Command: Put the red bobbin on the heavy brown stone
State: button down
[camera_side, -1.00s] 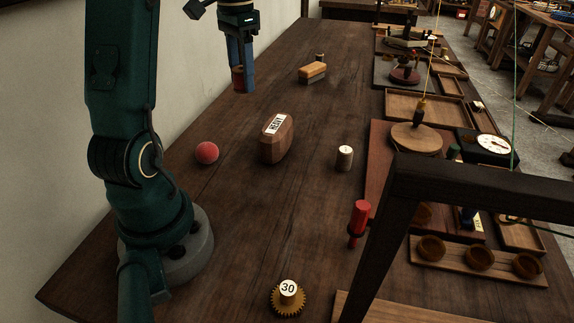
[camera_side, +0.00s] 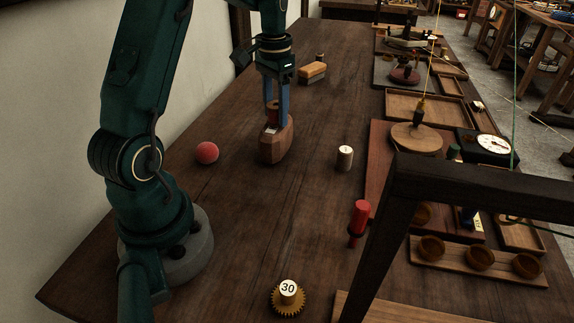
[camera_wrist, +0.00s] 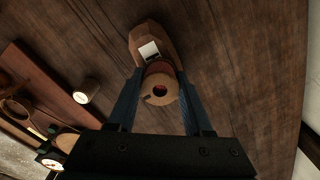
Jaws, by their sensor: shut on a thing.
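My gripper (camera_side: 277,111) is shut on the red bobbin (camera_side: 272,117), with a blue finger on each side of it. The bobbin is upright; in the wrist view the bobbin (camera_wrist: 160,88) shows its tan round end with a dark centre hole. The heavy brown stone (camera_side: 273,148) is a faceted block directly below the bobbin, and its white label is partly covered by the gripper. The stone (camera_wrist: 145,37) also shows behind the bobbin in the wrist view. The bobbin is at or just over the stone's top; I cannot tell whether they touch.
A red ball (camera_side: 206,153) lies left of the stone. A pale-topped cylinder (camera_side: 344,158) stands to its right. A red-handled tool (camera_side: 359,222) and a brass gear marked 30 (camera_side: 288,298) are nearer. A yellow-orange block (camera_side: 312,72) lies behind. Trays line the right side.

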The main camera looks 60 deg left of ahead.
jog(key=shift+f, duration=0.2)
jog(key=shift+c, duration=1.5)
grip_release()
jog(key=shift+r, duration=0.1)
jog(key=d+r+t, duration=0.1)
jog(key=d+r, duration=0.4)
jog(key=r, duration=0.9)
jog(key=s+d+f+m+t, duration=0.1)
jog(key=s+d+f+t, duration=0.3)
jog(key=s+d, duration=0.8)
notch_tip(320, 180, down, 2)
jog(key=shift+s+d+f+m+t, duration=0.15)
jog(key=shift+s+d+m+t, duration=0.2)
jog(key=shift+d, duration=0.8)
